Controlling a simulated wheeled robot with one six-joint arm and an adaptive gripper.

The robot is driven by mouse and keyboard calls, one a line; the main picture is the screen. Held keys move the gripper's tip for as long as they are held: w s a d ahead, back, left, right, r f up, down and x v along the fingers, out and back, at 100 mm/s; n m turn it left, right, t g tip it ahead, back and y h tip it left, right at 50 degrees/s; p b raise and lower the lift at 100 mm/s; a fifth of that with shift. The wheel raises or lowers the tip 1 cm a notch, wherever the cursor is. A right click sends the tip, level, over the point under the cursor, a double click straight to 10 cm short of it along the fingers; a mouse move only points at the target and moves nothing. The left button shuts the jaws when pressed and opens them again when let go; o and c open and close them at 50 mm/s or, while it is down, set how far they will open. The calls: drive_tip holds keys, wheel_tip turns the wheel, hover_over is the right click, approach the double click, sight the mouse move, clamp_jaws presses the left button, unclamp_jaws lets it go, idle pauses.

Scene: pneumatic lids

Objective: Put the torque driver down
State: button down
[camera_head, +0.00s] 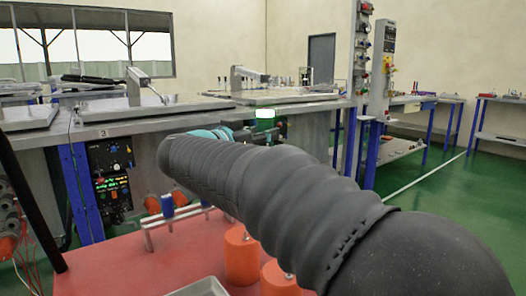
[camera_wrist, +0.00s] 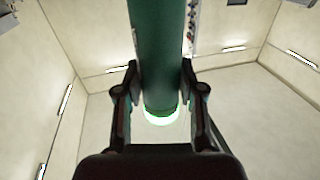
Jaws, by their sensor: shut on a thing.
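My gripper (camera_wrist: 160,75) is shut on a thick dark green cylinder, the torque driver (camera_wrist: 158,40), in the wrist view. One finger presses on each side of it. A bright white-green band glows at its end near the palm. In the head view a glowing white-green piece (camera_head: 265,114) shows just beyond my arm, apparently part of the driver. My arm hides most of the gripper and driver there. I cannot tell how far the driver is from any surface.
A red tabletop (camera_head: 110,268) lies below my arm, with a white rack with blue pieces (camera_head: 170,207), orange cylinders (camera_head: 241,255) and a grey tray (camera_head: 200,287). Grey workbenches (camera_head: 100,128) stand behind. Open green floor (camera_head: 430,210) lies to the right.

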wheel_tip(320, 180, down, 4)
drive_tip(key=shift+r, duration=0.25)
drive_tip(key=shift+f, duration=0.45)
drive_tip(key=c, duration=0.7)
unclamp_jaws()
drive_tip(key=shift+w+f, duration=0.1)
drive_tip(key=shift+w, duration=0.1)
drive_tip(key=shift+s+a+r, duration=0.1)
drive_tip(key=shift+s+r, duration=0.1)
drive_tip(key=shift+r, duration=0.1)
drive_tip(key=v, duration=1.1)
drive_tip(key=shift+s+a+r, duration=0.2)
drive_tip(key=shift+s+a, duration=0.05)
drive_tip(key=shift+a, duration=0.05)
drive_tip(key=shift+s, duration=0.1)
